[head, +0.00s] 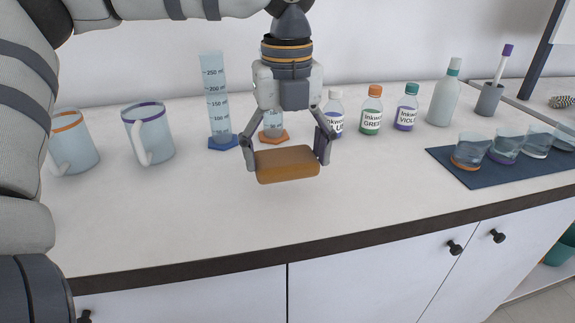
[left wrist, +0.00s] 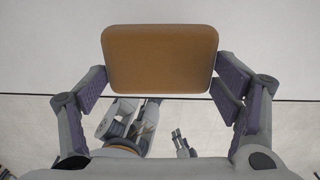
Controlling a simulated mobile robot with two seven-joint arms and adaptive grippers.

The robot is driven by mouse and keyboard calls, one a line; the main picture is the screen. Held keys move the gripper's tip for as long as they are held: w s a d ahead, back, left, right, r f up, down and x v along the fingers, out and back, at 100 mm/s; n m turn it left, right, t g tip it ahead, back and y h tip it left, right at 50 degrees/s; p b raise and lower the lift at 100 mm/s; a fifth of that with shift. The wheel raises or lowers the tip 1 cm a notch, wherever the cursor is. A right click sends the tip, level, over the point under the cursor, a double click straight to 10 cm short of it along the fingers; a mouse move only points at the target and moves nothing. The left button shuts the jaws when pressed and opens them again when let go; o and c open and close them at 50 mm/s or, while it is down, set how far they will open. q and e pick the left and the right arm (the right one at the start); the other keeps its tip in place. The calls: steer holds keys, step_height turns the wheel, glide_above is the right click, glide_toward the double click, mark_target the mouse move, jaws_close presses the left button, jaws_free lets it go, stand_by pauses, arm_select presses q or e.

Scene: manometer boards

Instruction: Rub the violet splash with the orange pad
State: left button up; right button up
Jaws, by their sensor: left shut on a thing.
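The orange pad (head: 288,167) is a flat block with rounded corners, brown-orange in colour. My left gripper (head: 285,160) is shut on it, with one finger at each short end, and holds it over the middle of the white counter. The pad also fills the upper middle of the left wrist view (left wrist: 160,58), between the violet-lined fingers. I see no violet splash in either view; the pad and gripper hide part of the counter.
Behind the pad stand a tall measuring cylinder (head: 216,100) and ink bottles, including a violet-labelled one (head: 406,112). Two jugs stand left, one violet-rimmed (head: 148,135). Several glasses stand on a dark blue mat (head: 480,178) at right. The counter front is clear.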

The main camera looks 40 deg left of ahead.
arm_select(q)
steer(key=shift+r, duration=1.05)
